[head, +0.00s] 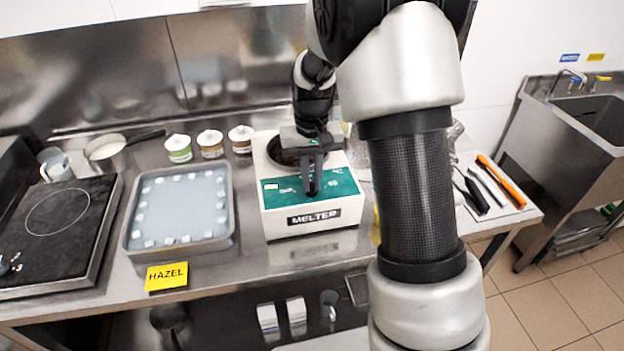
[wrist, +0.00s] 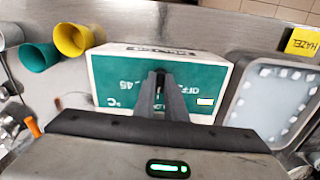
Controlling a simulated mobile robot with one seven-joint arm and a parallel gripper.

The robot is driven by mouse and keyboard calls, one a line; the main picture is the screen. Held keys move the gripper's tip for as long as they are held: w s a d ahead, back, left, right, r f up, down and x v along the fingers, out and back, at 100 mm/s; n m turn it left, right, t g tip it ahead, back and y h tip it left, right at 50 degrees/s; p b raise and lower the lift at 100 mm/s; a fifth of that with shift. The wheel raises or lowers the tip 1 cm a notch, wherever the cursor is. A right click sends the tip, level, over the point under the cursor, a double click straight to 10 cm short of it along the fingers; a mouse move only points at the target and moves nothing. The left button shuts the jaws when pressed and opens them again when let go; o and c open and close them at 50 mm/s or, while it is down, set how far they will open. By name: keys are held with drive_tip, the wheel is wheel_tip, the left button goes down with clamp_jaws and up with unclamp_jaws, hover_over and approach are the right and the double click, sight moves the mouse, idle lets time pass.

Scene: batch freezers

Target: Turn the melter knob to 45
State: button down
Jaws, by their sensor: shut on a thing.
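The melter (head: 275,226) is a white box with a green front panel (head: 338,184) and a black MELTER label. It stands on the steel counter and also shows in the wrist view (wrist: 210,64). My gripper (head: 311,190) reaches down onto the middle of the panel. In the wrist view its fingers (wrist: 160,78) are shut on the melter knob, which they hide almost entirely. Upside-down OFF, 45 and °C marks show on the panel beside the fingers. The knob's pointer is hidden, so I cannot tell its setting.
A tray of water with white cubes (head: 128,238) and a yellow HAZEL card (head: 166,276) are left of the melter. A black hob (head: 80,225) is farther left. Several small jars (head: 210,144) stand behind. Teal (wrist: 38,57) and yellow (wrist: 72,40) cups show in the wrist view.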

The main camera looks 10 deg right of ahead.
drive_tip(key=m, duration=0.6)
drive_tip(key=shift+w+a+r+m+p, duration=0.1)
drive_tip(key=shift+m+p, duration=0.2)
drive_tip(key=m+p, duration=0.1)
drive_tip(key=m, duration=0.5)
drive_tip(key=shift+w+m, duration=0.1)
drive_tip(key=shift+m, duration=0.2)
drive_tip(key=shift+p, duration=0.3)
drive_tip(key=c, duration=1.8)
unclamp_jaws()
wheel_tip(320, 180, up, 17)
drive_tip(key=shift+r, duration=0.2)
